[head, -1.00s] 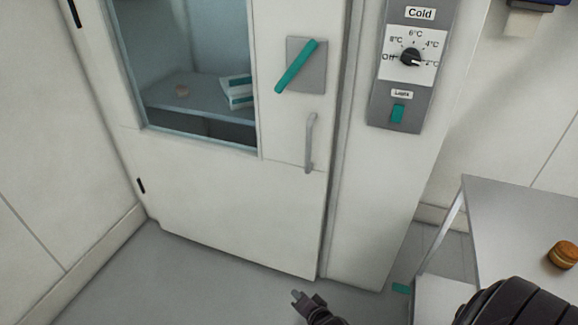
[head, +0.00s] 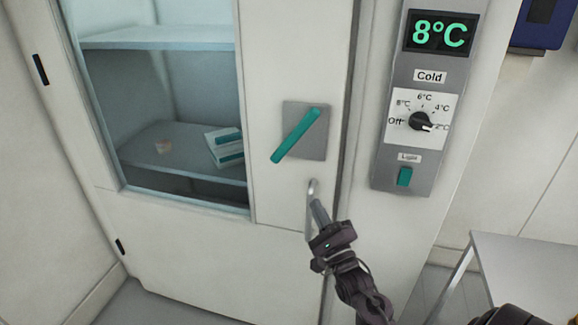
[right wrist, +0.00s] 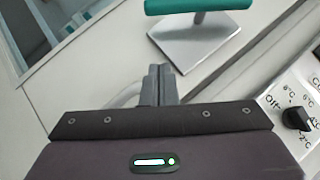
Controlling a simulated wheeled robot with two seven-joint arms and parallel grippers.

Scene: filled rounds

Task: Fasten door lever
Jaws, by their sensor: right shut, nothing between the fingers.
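The door lever (head: 297,134) is a teal bar on a grey square plate (head: 318,146) on the white cabinet door (head: 277,68). It is tilted, upper end to the right. In the right wrist view the lever (right wrist: 190,5) stands off its plate (right wrist: 196,45) at the top. My right gripper (head: 317,204) is below the lever, in front of the grey door handle (head: 312,186), with its fingers closed together. In the right wrist view the fingers (right wrist: 158,72) are shut and empty, apart from the lever, with the handle (right wrist: 128,96) beside them. My left gripper is not in view.
A grey control panel (head: 388,148) right of the door has an 8°C display (head: 440,34), a cold dial (head: 421,121) and a teal light switch (head: 405,177). A table (head: 520,255) stands at lower right. Shelves with a box (head: 226,146) show through the window.

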